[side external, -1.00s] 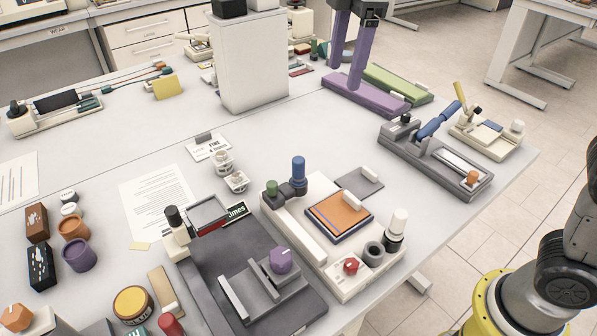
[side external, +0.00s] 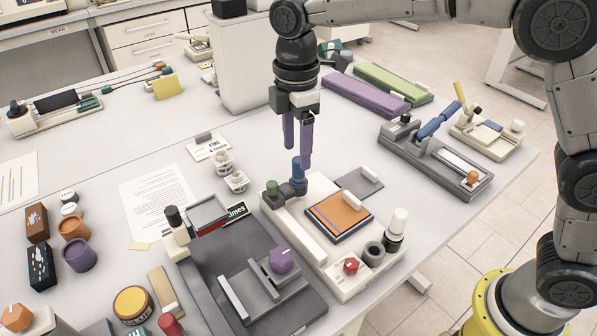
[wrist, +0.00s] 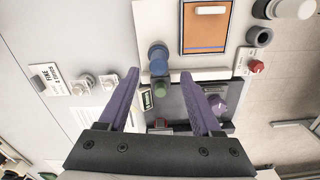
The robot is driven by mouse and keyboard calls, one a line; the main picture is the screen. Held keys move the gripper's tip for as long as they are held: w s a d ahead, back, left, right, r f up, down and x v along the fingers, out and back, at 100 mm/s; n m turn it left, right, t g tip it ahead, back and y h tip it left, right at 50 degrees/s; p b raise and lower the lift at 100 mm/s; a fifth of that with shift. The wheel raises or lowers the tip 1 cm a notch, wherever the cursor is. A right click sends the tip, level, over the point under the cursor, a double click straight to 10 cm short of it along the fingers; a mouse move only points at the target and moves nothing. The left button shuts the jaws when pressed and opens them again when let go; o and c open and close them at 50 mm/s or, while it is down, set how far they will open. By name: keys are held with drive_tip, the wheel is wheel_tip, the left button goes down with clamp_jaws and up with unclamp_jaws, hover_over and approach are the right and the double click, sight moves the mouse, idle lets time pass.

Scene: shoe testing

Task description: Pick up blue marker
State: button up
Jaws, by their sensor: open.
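An upright blue cylinder (side external: 296,170), the thing that best fits the blue marker, stands in a dark holder at the back of a cream fixture (side external: 309,243). A shorter green-capped post (side external: 272,188) stands next to it. My gripper (side external: 298,156) points down with its purple fingers apart and empty, close above or around the cylinder's top; depth is hard to tell. One finger partly covers the cylinder in the side view. In the wrist view, the blue cylinder (wrist: 157,54) lies just beyond the fingertips (wrist: 159,72), sideways between them.
The cream fixture also carries an orange pad (side external: 340,214), a red knob (side external: 351,265) and a white bottle (side external: 397,226). A dark grey fixture (side external: 235,250) stands to the left. A grey fixture with a blue lever (side external: 438,120) stands to the right. Small white parts (side external: 235,181) lie left of my gripper.

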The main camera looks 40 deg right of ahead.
sight(298, 159)
drive_tip(key=shift+w+d+f, duration=0.1)
drive_tip(key=shift+d+f, duration=0.05)
drive_tip(key=shift+f, duration=2.45)
clamp_jaws()
